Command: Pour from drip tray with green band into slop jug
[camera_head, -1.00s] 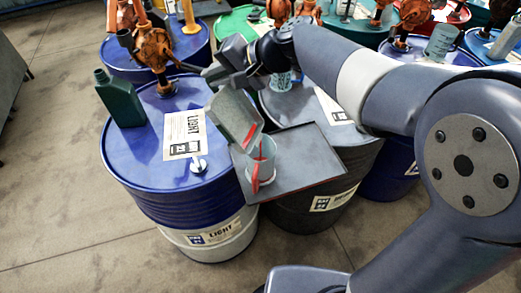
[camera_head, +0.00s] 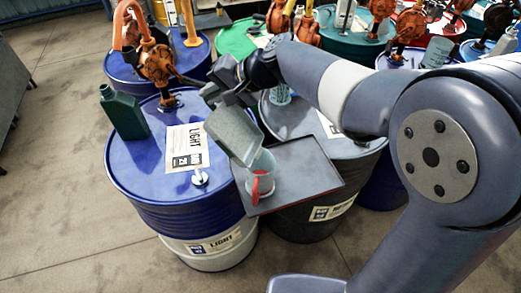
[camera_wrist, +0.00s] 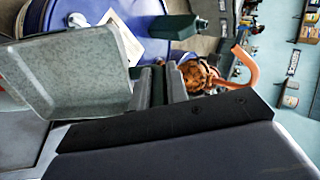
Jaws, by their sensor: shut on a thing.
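A grey, speckled metal vessel (camera_head: 235,133) is held tilted, mouth down and to the right, over a clear jug (camera_head: 261,165) with a red handle. The vessel's lip is at the jug's mouth; I cannot tell whether they touch. My gripper (camera_head: 226,92) is shut on the vessel's upper end. In the wrist view, the vessel (camera_wrist: 70,72) fills the left side beside my gripper's fingers (camera_wrist: 160,84). The jug stands on a flat dark grey tray (camera_head: 305,172). The jug's contents are not clear.
A blue drum (camera_head: 135,170) with a LIGHT label stands at left, bearing a dark green can (camera_head: 124,113) and an orange pump (camera_head: 158,65). A dark drum (camera_head: 300,222) is under the grey tray. More drums with pumps stand behind. Open floor (camera_head: 60,190) lies left.

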